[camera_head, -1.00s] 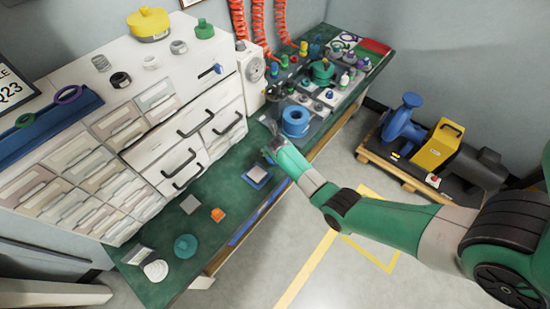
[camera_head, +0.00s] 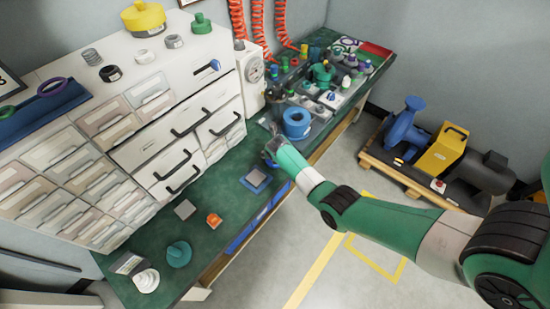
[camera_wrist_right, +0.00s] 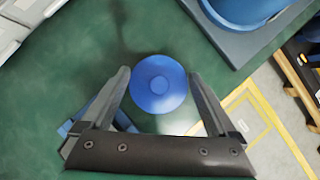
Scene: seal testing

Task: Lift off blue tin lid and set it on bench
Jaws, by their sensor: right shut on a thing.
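In the head view my right gripper (camera_head: 270,152) is over the green bench (camera_head: 218,218), behind the blue-edged square pad (camera_head: 256,179) and in front of the blue round container (camera_head: 296,122). The lid cannot be made out there. I cannot tell whether the lid is clear of what is under it. My left gripper is not in view.
A grey square plate (camera_head: 185,209), an orange piece (camera_head: 214,220) and a teal round piece (camera_head: 179,254) lie on the near bench. White drawers (camera_head: 172,160) stand along the left. Bottles and fittings crowd the far end.

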